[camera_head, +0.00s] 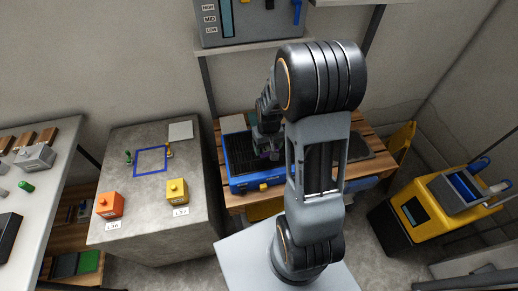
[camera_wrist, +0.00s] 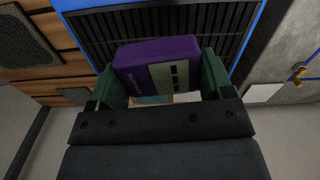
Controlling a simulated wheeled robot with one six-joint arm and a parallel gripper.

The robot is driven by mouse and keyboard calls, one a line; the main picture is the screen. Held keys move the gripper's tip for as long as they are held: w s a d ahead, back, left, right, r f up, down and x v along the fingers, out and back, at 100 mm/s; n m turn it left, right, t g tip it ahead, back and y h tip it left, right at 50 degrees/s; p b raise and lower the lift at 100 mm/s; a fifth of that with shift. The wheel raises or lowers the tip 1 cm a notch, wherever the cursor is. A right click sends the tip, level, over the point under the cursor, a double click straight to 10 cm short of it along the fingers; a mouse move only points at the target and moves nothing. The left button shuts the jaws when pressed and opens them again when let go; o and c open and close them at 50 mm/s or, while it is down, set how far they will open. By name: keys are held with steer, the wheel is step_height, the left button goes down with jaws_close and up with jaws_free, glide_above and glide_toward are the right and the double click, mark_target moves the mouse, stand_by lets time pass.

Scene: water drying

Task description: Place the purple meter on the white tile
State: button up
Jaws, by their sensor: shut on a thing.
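The purple meter (camera_wrist: 158,62), with a pale label face, is held between the green finger pads of my gripper (camera_wrist: 160,80) in the wrist view. My gripper is shut on it, above the slatted blue tray. In the head view the meter (camera_head: 268,155) shows only as a small purple patch under my gripper (camera_head: 266,148), partly hidden by my arm. A white tile (camera_head: 181,130) lies flat on the back of the concrete block, left of my gripper. It also shows at the right in the wrist view (camera_wrist: 262,93).
The blue tray (camera_head: 235,172) sits on the wooden table. A paler square (camera_head: 233,123) lies behind it. The concrete block (camera_head: 140,210) bears a blue tape square (camera_head: 151,160), an orange box (camera_head: 109,204) and a yellow box (camera_head: 177,191). A yellow cart (camera_head: 425,215) stands right.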

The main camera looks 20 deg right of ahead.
steer(key=s+d+r+m+b, duration=0.1)
steer(key=s+d+r+b, duration=0.3)
steer(key=s, duration=0.5)
steer(key=w+f, duration=0.3)
steer(key=w, duration=0.1)
steer(key=w+f, duration=0.3)
steer(key=w, duration=0.1)
steer(key=w+f, duration=0.4)
steer(key=w, duration=0.1)
steer(key=shift+w+f, duration=0.1)
steer(key=shift+w+f, duration=0.2)
steer(key=shift+f, duration=1.55)
steer(key=shift+f+b, duration=0.15)
steer(key=shift+b, duration=0.2)
steer(key=shift+f, duration=0.1)
steer(key=o, duration=1.1)
steer(key=shift+c, duration=0.2)
